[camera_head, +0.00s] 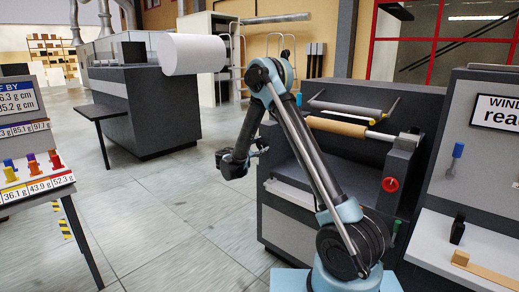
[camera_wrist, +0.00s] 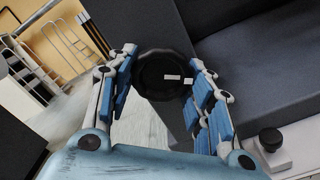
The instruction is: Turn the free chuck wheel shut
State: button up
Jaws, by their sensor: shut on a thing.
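In the head view my gripper (camera_head: 236,160) hangs left of the machine, well apart from the red wheel. In the wrist view my gripper (camera_wrist: 164,92) has its blue-padded fingers on either side of a round black thing (camera_wrist: 160,78) with small white marks. It is shut on this thing. The fingertip contact is partly hidden.
The machine carries a brown roll (camera_head: 336,126) and a grey bar (camera_head: 345,108). A white roll (camera_head: 192,54) shows beside my elbow. A dark bench (camera_head: 150,105) stands at the back left, a display table (camera_head: 35,195) at the left. Clear floor (camera_head: 160,220) lies between.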

jog(key=o, duration=1.1)
jog(key=v, duration=1.2)
jog(key=shift+f, duration=0.1)
